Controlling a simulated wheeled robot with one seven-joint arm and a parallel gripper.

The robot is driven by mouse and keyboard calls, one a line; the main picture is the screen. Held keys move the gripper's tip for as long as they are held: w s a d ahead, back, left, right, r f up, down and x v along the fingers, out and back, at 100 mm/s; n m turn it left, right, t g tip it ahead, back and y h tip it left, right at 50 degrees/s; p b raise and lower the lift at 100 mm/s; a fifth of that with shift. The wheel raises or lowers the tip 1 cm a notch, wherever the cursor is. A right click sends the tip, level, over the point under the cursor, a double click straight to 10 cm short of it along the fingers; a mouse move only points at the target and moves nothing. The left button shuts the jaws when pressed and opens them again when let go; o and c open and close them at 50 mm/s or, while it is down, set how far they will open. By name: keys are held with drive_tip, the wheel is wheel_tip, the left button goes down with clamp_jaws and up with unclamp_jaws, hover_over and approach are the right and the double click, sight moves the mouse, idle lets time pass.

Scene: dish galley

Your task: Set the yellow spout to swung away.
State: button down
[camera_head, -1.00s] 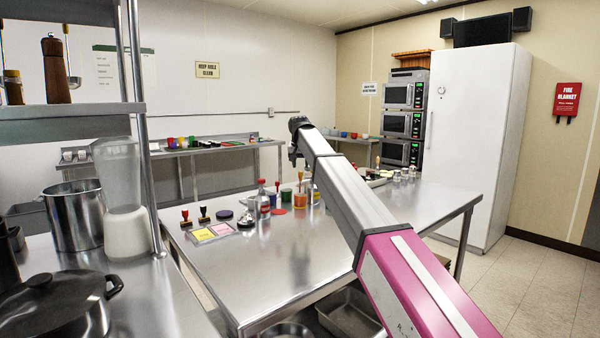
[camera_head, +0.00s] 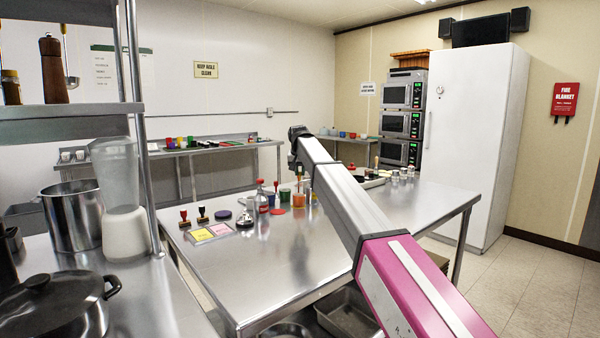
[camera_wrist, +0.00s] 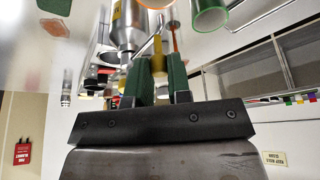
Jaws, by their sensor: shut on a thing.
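The yellow spout (camera_wrist: 157,48) shows in the wrist view as a narrow yellow piece at the green fingertips of my gripper (camera_wrist: 160,75). The fingers are shut on it, and they hide part of it. A silver metal body (camera_wrist: 128,25) with a yellow label is right beside it; I cannot tell where the spout joins it. In the head view, my arm's far end is over the back part of the steel table (camera_head: 290,255). The spout and fingertips cannot be made out there.
In the head view, a red-topped bottle (camera_head: 261,199), stamps (camera_head: 202,214) and several jars stand on the table.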

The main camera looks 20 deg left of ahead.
drive_tip(key=shift+d, duration=0.15)
drive_tip(key=d+n+g+y, duration=0.3)
drive_tip(key=d+n, duration=0.4)
drive_tip(key=n, duration=0.5)
drive_tip(key=shift+d+n+y, duration=0.3)
drive_tip(key=shift+n, duration=0.1)
idle(0.4)
drive_tip(key=c, duration=1.1)
unclamp_jaws()
drive_tip(key=v, duration=1)
drive_tip(key=shift+w+d+r, duration=0.2)
drive_tip(key=shift+r, duration=0.2)
